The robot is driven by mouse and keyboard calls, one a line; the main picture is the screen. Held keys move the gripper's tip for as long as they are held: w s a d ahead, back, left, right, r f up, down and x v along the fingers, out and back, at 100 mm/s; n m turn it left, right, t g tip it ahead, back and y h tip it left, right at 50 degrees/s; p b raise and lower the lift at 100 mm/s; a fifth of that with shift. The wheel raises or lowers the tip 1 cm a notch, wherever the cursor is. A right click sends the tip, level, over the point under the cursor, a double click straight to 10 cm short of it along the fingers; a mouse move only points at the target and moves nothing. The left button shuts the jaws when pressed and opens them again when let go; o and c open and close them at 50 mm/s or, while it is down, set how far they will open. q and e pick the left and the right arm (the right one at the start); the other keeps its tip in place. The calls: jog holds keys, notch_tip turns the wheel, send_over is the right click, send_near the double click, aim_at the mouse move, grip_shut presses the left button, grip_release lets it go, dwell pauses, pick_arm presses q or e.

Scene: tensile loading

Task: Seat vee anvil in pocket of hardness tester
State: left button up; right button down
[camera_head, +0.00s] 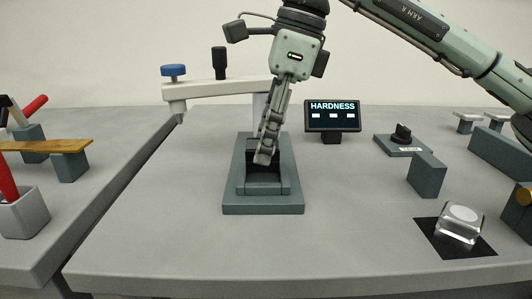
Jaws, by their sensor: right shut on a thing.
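The hardness tester has a blue-grey stepped base (232,198) at the middle of the table, with a light beam (218,89) above and behind it. A dark recess opens in the base. My right gripper (264,157) points down at this recess, its fingers close together and slightly tilted. It is shut on the vee anvil, which is mostly hidden by the fingers and hard to tell apart from the dark parts around it. I cannot tell whether the anvil touches the pocket. My left gripper is not in view.
A lit HARDNESS display (332,116) stands behind right of the base. To the right are a grey block (427,175), a knob on a plate (402,137) and a clear block (461,223) on a black mat. A side bench (90,205) holds tools at left. The front table is clear.

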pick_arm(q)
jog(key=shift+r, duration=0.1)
pick_arm(e)
jog(key=shift+f, duration=1.3)
jog(key=shift+f, duration=0.15)
jog(key=shift+f+b, duration=0.3)
jog(key=c, duration=1.1)
grip_release()
jog(key=shift+s, duration=0.1)
jog(key=shift+c, duration=0.2)
jog(key=shift+o, duration=1.4)
jog(key=shift+f, duration=0.1)
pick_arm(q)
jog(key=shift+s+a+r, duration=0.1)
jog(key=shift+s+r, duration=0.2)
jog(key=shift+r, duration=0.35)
